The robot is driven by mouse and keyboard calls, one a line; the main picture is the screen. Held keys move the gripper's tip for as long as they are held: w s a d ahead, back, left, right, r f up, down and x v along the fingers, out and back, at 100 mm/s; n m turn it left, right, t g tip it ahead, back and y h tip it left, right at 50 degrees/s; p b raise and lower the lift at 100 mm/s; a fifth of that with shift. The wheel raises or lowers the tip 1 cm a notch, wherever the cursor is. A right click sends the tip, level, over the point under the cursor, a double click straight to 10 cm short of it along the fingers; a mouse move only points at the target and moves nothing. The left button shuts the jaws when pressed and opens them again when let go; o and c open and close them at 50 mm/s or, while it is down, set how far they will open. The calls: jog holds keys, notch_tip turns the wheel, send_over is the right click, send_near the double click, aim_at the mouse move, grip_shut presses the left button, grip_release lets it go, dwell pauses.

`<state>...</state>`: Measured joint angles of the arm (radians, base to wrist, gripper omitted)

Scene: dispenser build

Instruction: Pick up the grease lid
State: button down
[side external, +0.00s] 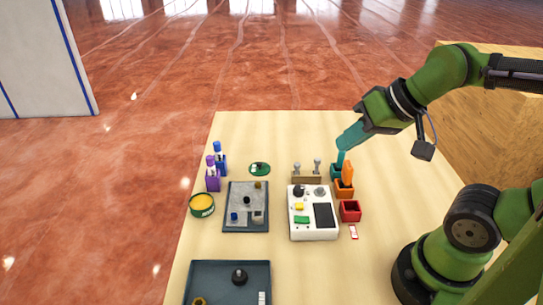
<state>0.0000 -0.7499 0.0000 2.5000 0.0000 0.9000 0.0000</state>
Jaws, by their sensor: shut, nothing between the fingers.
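A flat, round green lid (260,169) with a small pale and dark mark on top lies on the table near its far edge; I take it for the grease lid. An open green tub (202,205) with yellow contents stands at the table's left edge, apart from the lid. My gripper (342,147) is shut and empty, well to the right of the lid. It points down at the teal holder (337,171); its teal end overlaps the upright teal piece there, and I cannot tell whether they touch.
An orange holder (344,188) and a red box (350,211) stand below the teal one. A white device (313,222), a wooden stand with two knobs (306,179), a grey tray (233,216), purple and blue bottles (213,181), and a dark tray (208,281) fill the middle and left.

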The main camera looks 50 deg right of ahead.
jog(key=c, duration=1.8)
grip_release()
jog(key=o, duration=1.8)
jog(key=shift+c, duration=0.2)
